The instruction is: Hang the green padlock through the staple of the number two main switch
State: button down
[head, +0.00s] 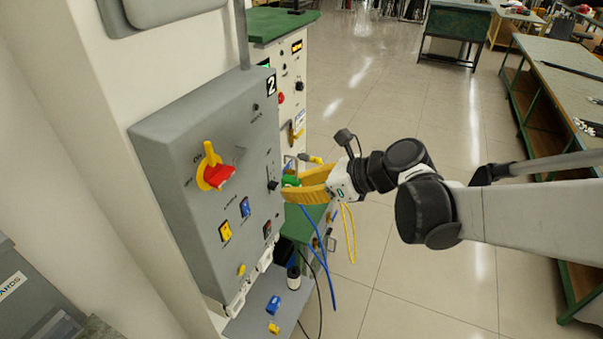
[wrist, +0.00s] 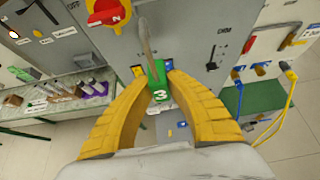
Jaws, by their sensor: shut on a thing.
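The green padlock (wrist: 157,80) is held between the two yellow fingers of my gripper (wrist: 159,88) in the wrist view. Its body bears a white mark like a 3, and its grey shackle extends up the picture. In the head view my gripper (head: 292,188) is at the right side of the grey number two switch box (head: 190,130), with a little green of the padlock (head: 290,180) showing. The box's red and yellow rotary switch (head: 212,174) is to the left of the gripper; its red handle (wrist: 108,12) also tops the wrist view. I cannot clearly make out the staple.
Blue and yellow cables (head: 318,245) hang below my gripper. A shelf with a blue padlock (head: 273,304) and a yellow one (head: 273,328) lies below the box. Open floor (head: 380,100) extends to the right.

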jog(key=shift+w+a+f+b, duration=0.35)
jog(key=shift+w+a+b, duration=0.35)
jog(key=shift+a, duration=1.2)
jog(key=shift+w+a+f+b, duration=0.45)
jog(key=shift+w+a, duration=0.45)
jog(key=shift+a, duration=1.05)
jog(key=shift+w+a+f+b, duration=0.25)
jog(key=shift+w+a+b, duration=0.5)
jog(key=shift+a, duration=1.15)
jog(key=c, duration=1.3)
grip_release()
jog(key=shift+c, duration=0.2)
